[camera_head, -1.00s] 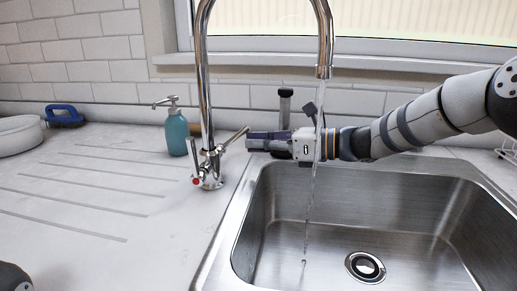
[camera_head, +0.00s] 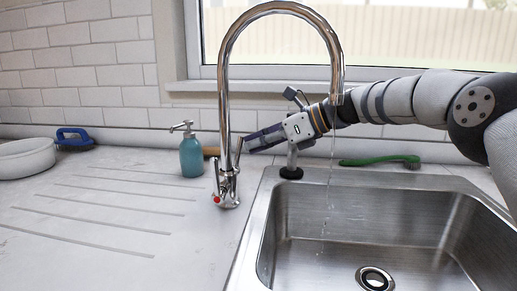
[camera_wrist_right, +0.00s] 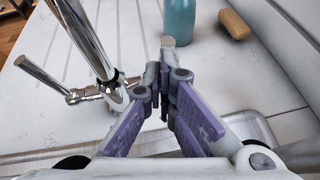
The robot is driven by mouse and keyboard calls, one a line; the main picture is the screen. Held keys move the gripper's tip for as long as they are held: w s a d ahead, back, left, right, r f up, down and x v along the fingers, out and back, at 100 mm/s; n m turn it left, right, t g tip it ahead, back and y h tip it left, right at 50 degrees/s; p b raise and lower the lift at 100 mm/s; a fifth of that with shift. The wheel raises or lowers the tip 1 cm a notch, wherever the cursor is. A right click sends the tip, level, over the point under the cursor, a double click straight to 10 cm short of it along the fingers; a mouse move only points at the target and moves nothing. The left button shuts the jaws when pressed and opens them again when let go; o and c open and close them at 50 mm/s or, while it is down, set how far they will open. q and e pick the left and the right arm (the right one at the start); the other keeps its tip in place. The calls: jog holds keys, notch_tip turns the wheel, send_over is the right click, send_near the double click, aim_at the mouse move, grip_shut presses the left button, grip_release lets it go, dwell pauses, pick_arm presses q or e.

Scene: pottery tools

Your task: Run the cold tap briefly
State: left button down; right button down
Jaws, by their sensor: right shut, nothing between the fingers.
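The chrome tap (camera_head: 226,100) stands at the sink's left rear corner, its spout arching over the basin. A thin, broken stream of water (camera_head: 330,170) falls from the spout. A red mark shows on the tap's base. My left gripper is not in view.
A green brush (camera_head: 380,161) lies behind the steel sink (camera_head: 350,215). A white bowl (camera_head: 28,157) and blue brush (camera_head: 74,139) are at left. The draining area is clear.

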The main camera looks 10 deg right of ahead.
jog(key=shift+w+a+r, duration=0.2)
jog(key=shift+a+r, duration=0.1)
jog(key=shift+a, duration=0.3)
dwell(0.3)
